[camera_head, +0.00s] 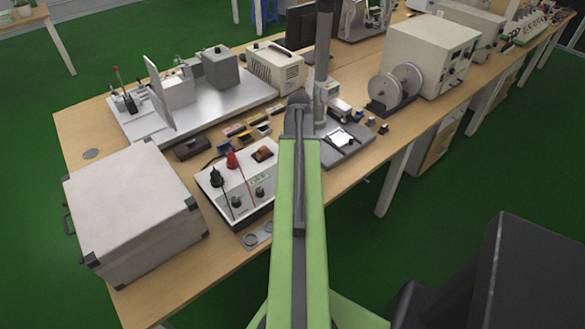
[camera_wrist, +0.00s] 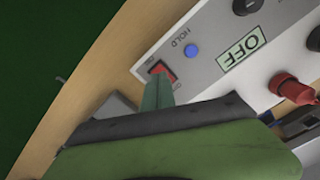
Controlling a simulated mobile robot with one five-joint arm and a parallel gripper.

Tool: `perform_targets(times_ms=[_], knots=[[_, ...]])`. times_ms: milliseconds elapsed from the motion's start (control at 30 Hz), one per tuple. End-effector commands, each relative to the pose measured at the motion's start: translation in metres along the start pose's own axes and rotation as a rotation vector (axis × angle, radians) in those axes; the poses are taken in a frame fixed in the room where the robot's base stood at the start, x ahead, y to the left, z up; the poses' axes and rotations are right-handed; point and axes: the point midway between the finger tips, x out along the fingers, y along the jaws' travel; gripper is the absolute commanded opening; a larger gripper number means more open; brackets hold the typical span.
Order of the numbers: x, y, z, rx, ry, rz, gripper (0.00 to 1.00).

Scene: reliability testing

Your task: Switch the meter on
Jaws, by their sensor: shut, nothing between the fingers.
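The meter (camera_head: 218,184) is a white box with a dark base on the bench, with a red plug (camera_head: 232,161) and a black plug (camera_head: 216,178) on its top. In the wrist view its panel (camera_wrist: 205,75) has a display (camera_wrist: 242,49) reading OFF and a blue HOLD button (camera_wrist: 191,50). A red rocker switch (camera_wrist: 163,69) sits near the panel's edge. My gripper (camera_wrist: 158,88) is shut and empty, its tip over the lower part of the switch. I cannot tell whether it touches. My arm hides the gripper in the head view.
A large white case (camera_head: 135,210) stands left of the meter. Behind it are small dark blocks (camera_head: 190,149) and a metal base plate (camera_head: 200,108) with apparatus. A stand with a tall column (camera_head: 323,55) is beyond my arm. The bench's near edge is beside the meter.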

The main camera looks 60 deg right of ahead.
Motion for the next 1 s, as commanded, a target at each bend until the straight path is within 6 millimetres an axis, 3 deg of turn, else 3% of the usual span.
perform_targets(times_ms=[33, 467, 1000], knots=[[-0.01, 0.0, 0.0, 0.0, 0.0, 0.0, 0.0], [-0.049, 0.0, 0.0, 0.0, 0.0, 0.0, 0.0], [-0.048, 0.0, 0.0, 0.0, 0.0, 0.0, 0.0]])
